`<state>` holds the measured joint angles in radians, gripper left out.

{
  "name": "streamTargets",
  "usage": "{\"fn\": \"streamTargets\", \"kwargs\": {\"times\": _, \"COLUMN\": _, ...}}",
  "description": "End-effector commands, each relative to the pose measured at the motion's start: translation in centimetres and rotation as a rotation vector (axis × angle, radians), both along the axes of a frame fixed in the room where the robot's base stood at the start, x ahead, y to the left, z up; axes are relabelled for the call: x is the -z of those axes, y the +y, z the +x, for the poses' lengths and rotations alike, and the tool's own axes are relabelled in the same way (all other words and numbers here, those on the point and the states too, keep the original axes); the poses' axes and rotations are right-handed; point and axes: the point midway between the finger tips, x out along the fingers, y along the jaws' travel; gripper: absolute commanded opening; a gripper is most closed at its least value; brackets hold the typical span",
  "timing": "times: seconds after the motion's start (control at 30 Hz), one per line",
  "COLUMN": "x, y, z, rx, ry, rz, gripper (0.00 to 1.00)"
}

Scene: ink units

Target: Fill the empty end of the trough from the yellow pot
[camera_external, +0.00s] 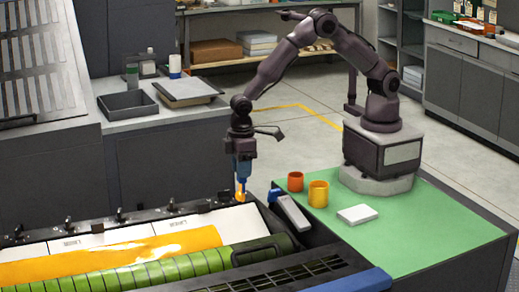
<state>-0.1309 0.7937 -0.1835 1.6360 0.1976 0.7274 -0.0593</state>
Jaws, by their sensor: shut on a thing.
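My gripper (241,158) points down above the right end of the trough and is shut on a blue-handled tool (243,172). The tool's low end (240,195) is yellow-orange; whether it touches the trough is hard to tell. The trough (237,224) is a long white-lined channel at the front left. Yellow-orange ink (120,256) lies along its left and middle part and thins out towards the right, where the white lining is bare. The yellow pot (318,194) stands upright on the green mat, right of my gripper. Its contents are not clear.
An orange-red pot (295,181) stands beside the yellow pot on the green mat (430,215). A white block (357,214) lies in front of them. A grey, blue-ended item (291,212) lies at the mat's left edge. A green ribbed roller (150,275) runs along the trough's front.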

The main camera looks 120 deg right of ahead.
Motion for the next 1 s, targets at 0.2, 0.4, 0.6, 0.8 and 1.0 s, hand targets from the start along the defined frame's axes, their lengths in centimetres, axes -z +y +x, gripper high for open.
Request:
{"fn": "streamTargets", "kwargs": {"times": 0.2, "x": 2.1, "y": 0.0, "z": -0.1, "rx": 0.002, "ry": 0.006, "rz": -0.001, "gripper": 0.06}}
{"fn": "streamTargets", "kwargs": {"times": 0.4, "x": 5.0, "y": 0.0, "z": -0.1, "rx": 0.001, "ry": 0.006, "rz": 0.000, "gripper": 0.06}}
{"fn": "streamTargets", "kwargs": {"times": 0.6, "x": 7.7, "y": 0.0, "z": -0.1, "rx": 0.001, "ry": 0.005, "rz": -0.001, "gripper": 0.06}}
{"fn": "streamTargets", "kwargs": {"times": 0.8, "x": 9.5, "y": 0.0, "z": 0.0, "rx": 0.000, "ry": 0.003, "rz": -0.001, "gripper": 0.06}}
{"fn": "streamTargets", "kwargs": {"times": 1.0, "x": 10.2, "y": 0.0, "z": -0.1, "rx": 0.000, "ry": 0.003, "rz": 0.000, "gripper": 0.06}}
